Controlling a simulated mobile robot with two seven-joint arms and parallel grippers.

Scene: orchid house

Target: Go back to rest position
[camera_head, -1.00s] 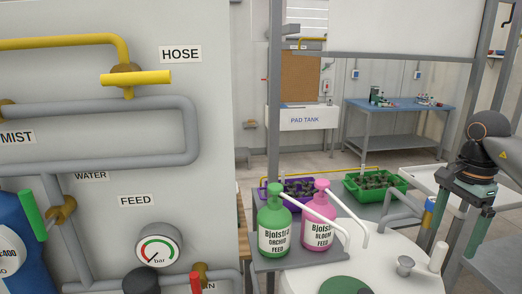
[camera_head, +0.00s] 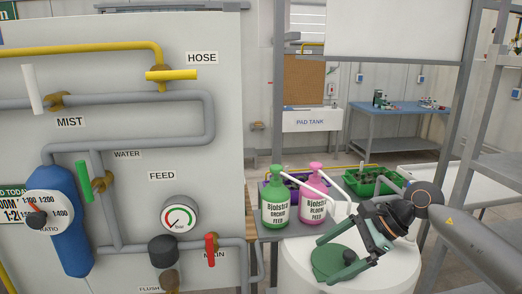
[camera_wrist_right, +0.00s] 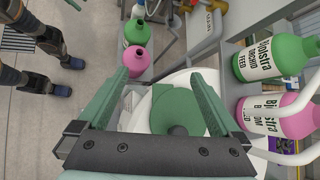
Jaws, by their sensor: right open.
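My right gripper (camera_head: 330,258) is open with nothing between its fingers. It hangs tilted over the white tank (camera_head: 295,262) and its green lid (camera_head: 328,262), at the lower right of the head view. In the right wrist view its two fingers (camera_wrist_right: 163,80) spread apart, with the green lid (camera_wrist_right: 178,115) beneath. Whether the fingers touch the lid is hard to tell. My left gripper is in neither view.
A green feed bottle (camera_head: 275,203) and a pink feed bottle (camera_head: 313,202) stand just left of the right gripper. A pipe panel (camera_head: 150,130) with valves and a gauge (camera_head: 180,217) fills the left. A green tray (camera_head: 372,183) with plants is behind.

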